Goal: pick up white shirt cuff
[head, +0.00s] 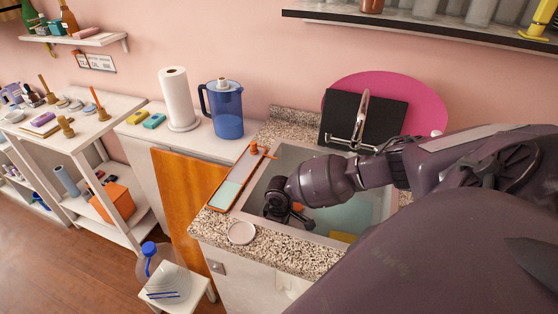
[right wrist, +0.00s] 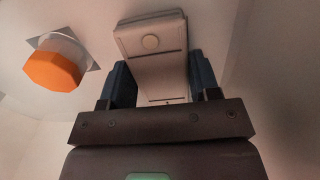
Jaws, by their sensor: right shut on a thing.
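The white shirt cuff (right wrist: 150,62) shows in the right wrist view as a pale flat band with a round button and stitch-like lines. It sits between the two dark blue fingers of my right gripper (right wrist: 158,82), which is shut on it. In the head view my right arm reaches in from the right, and the right gripper (head: 284,214) is low inside the sink (head: 262,180), near its left front corner. The cuff cannot be made out there behind the gripper. My left gripper is not in view.
An orange piece (right wrist: 52,70) lies close to the left of the cuff. The speckled counter (head: 215,232) edges the sink, with a small white dish (head: 241,233) at its front corner. A blue pitcher (head: 226,112) and paper towel roll (head: 178,98) stand behind. A tap (head: 361,120) rises at the back.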

